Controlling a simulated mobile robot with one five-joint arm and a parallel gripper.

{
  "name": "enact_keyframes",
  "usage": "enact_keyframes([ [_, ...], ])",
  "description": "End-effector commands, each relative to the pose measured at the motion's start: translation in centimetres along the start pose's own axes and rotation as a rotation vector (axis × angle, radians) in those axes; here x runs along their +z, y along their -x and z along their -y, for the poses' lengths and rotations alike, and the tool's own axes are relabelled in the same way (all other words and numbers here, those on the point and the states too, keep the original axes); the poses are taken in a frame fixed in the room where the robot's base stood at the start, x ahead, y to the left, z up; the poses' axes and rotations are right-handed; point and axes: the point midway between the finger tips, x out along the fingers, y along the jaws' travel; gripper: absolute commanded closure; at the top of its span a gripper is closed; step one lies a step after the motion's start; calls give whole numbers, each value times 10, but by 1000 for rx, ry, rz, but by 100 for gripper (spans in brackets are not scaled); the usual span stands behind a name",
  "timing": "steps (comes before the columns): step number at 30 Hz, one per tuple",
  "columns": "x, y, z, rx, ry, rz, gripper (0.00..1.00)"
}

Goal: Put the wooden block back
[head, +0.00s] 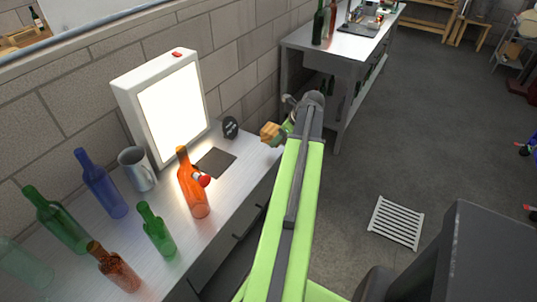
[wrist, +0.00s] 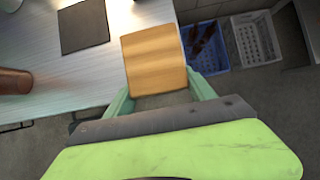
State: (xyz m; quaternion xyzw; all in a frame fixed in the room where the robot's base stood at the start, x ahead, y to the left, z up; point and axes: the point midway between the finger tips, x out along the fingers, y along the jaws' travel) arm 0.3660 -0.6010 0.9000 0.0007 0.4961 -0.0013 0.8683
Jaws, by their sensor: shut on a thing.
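The wooden block (wrist: 154,61) is light brown and squarish, held between the two green fingers of my gripper (wrist: 160,97) in the wrist view. My gripper is shut on it. In the head view the block (head: 270,132) shows at the end of my arm, near the right end of the white worktop (head: 225,190). My gripper (head: 284,130) is partly hidden there behind my arm. In the wrist view the block overlaps the worktop's edge; I cannot tell its height above it.
A lit white panel (head: 172,105), a grey jug (head: 137,168), a dark mat (head: 215,163), a black round object (head: 230,127) and several bottles, including an orange one (head: 192,187), stand on the worktop. Blue (wrist: 207,47) and white (wrist: 256,38) crates lie below. A second bench (head: 345,45) is behind.

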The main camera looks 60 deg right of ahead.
Motion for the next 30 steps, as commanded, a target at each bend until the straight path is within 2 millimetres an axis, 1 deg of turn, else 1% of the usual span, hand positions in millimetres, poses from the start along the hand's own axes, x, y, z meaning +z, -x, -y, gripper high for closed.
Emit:
enact_keyframes([
  [1, 3, -19, -2, 1, 2, 0, 86],
  [3, 11, -30, -5, 0, 2, 0, 86],
  [6, 18, -39, -7, 0, 0, 0, 86],
  [10, 21, -40, -8, -1, -1, 0, 86],
  [12, 19, -42, -8, -1, -2, 0, 86],
  [14, 15, -48, -8, -1, -2, 0, 86],
  [19, -1, -75, -8, -1, -2, 0, 86],
  [21, -2, -77, -8, -1, -2, 0, 86],
  [27, 0, -73, -8, -1, -2, 0, 86],
  [30, -2, -76, -8, -2, -2, 0, 86],
])
